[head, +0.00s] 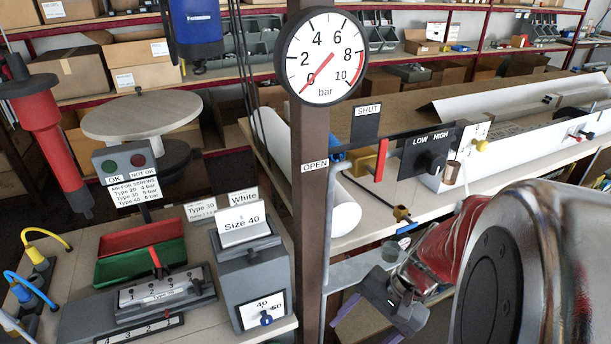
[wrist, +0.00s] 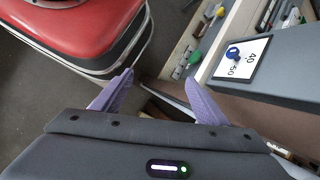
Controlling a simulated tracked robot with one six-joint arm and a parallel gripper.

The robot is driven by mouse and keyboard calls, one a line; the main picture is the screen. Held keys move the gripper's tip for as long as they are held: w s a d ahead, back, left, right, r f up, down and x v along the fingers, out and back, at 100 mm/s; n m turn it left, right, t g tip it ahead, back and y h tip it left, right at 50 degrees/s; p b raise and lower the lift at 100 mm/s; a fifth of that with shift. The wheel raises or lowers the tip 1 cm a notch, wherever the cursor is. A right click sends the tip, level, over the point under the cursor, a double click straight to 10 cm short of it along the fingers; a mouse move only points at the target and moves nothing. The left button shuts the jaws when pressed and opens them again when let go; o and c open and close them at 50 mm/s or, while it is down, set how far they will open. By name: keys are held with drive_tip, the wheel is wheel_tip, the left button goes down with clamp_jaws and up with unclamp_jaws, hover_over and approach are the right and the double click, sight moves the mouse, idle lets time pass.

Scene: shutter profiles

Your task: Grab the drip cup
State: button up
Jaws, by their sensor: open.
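I cannot make out the cup in the wrist view.
The post (head: 309,180) carries a pressure gauge (head: 320,56). A grey box (head: 250,275) stands on the left bench, left of the post. A red-handled valve (head: 380,160) is above the bracket.

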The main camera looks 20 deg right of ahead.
drive_tip(key=f+m+t+y, duration=0.1)
drive_tip(key=f+m+y, duration=0.1)
drive_tip(key=m, duration=0.1)
drive_tip(key=m+t+h, duration=0.7)
drive_tip(key=m+t, duration=0.9)
drive_tip(key=m, duration=0.5)
approach(387, 239)
drive_tip(key=s, duration=0.3)
drive_tip(key=shift+w+r, duration=0.1)
drive_tip(key=shift+w, duration=0.15)
drive_tip(key=shift+w+a, duration=0.1)
drive_tip(key=shift+w, duration=4.25)
drive_tip(key=shift+w, duration=2.6)
